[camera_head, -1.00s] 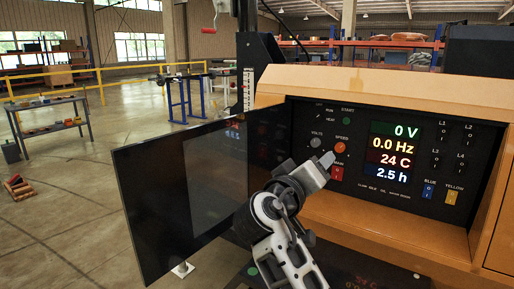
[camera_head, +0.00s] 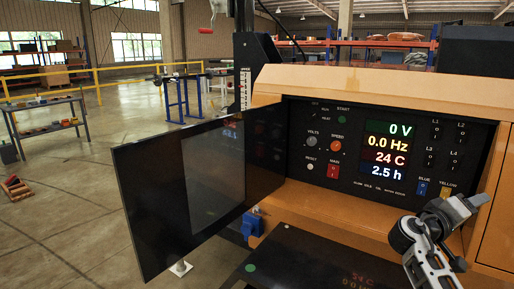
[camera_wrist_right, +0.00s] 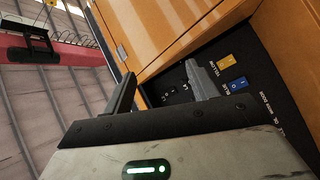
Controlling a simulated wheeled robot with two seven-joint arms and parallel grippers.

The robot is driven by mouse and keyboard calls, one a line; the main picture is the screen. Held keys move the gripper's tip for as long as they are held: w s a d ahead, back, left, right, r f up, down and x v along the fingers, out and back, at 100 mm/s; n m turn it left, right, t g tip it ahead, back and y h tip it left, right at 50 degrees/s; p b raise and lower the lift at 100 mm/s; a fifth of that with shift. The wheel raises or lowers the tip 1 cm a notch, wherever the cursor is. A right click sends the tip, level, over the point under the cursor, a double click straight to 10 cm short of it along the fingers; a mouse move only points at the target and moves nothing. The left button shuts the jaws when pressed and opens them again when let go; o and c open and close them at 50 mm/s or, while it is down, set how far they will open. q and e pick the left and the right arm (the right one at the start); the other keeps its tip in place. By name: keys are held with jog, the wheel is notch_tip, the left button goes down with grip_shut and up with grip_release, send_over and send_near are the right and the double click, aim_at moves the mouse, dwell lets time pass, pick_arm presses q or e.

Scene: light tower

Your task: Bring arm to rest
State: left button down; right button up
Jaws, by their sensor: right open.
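My right arm comes in from the bottom right of the head view. Its gripper (camera_head: 468,206) is in front of the panel's lower right corner, near the yellow switch (camera_head: 447,189). In the right wrist view the two grey fingers of the gripper (camera_wrist_right: 160,84) stand apart with nothing between them. The control panel (camera_head: 350,186) is black, with lit readouts of 0 V, 0.0 Hz, 24 C and 2.5 h. The yellow switch (camera_wrist_right: 225,62) and blue switch (camera_wrist_right: 238,83) show beyond the fingers in the wrist view. My left gripper is out of view.
The panel sits in an orange cabinet (camera_head: 400,92). A dark glass door (camera_head: 160,200) stands open on the left, jutting toward me. A dark surface (camera_head: 300,265) lies below the panel. A table (camera_head: 45,118) and open floor are farther left.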

jog(key=s+d+g, duration=0.1)
jog(key=s+d, duration=0.1)
jog(key=d, duration=0.2)
jog(key=w+a+f+n+t+y, duration=0.3)
jog(key=w+a+f+t+y, duration=0.4)
jog(key=w, duration=0.3)
jog(key=w+a+r+t+y, duration=0.3)
jog(key=w+a+t+y, duration=0.1)
jog(key=a+y, duration=0.45)
jog(key=s+a+f+n+g+y, duration=0.1)
jog(key=s+a+f+y, duration=0.1)
jog(key=s+a+f, duration=0.6)
jog(key=s+a+f+n+g+y, duration=0.1)
jog(key=s+a+f+g+y, duration=0.1)
jog(key=s+a+f, duration=0.7)
jog(key=s+a+f+g, duration=0.1)
jog(key=s+a+f, duration=0.1)
jog(key=s, duration=0.8)
jog(key=s+a+f+m+g+y, duration=0.1)
jog(key=s+a+f, duration=0.2)
jog(key=s, duration=0.7)
jog(key=shift+s+f, duration=0.15)
jog(key=shift+s, duration=0.2)
jog(key=shift+d, duration=0.1)
